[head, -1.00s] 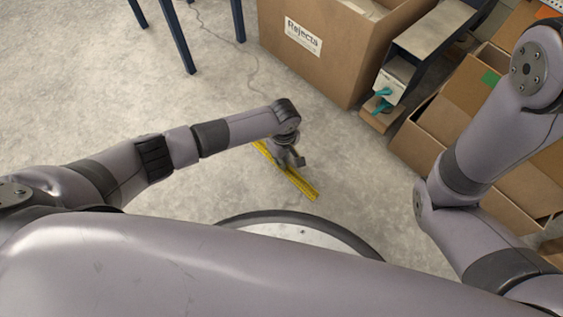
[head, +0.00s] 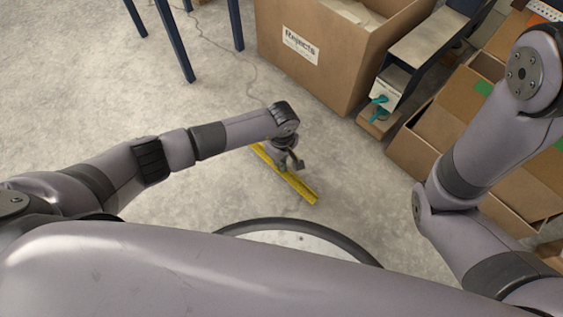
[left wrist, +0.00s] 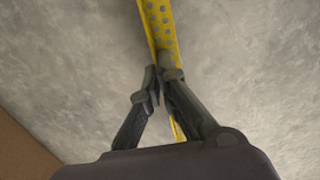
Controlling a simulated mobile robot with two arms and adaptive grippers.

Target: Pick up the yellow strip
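The yellow strip (head: 301,188) is long and narrow and lies on the grey floor in front of my base. Its perforated face shows in the left wrist view (left wrist: 160,28), running down behind the fingers. My left gripper (head: 291,167) is low over the strip, near its middle. In the left wrist view its fingertips (left wrist: 159,76) lean in close together at the strip, one at its left edge and one over its face. Whether they clamp it is unclear. My right gripper is out of view; only its arm shows.
A cardboard box labelled Rejects (head: 340,55) stands at the back. Open cardboard boxes (head: 440,135) and a dark-framed stand (head: 425,45) are at the right. Dark blue legs (head: 174,45) and a thin cable are at upper left. The floor (head: 190,105) between is clear.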

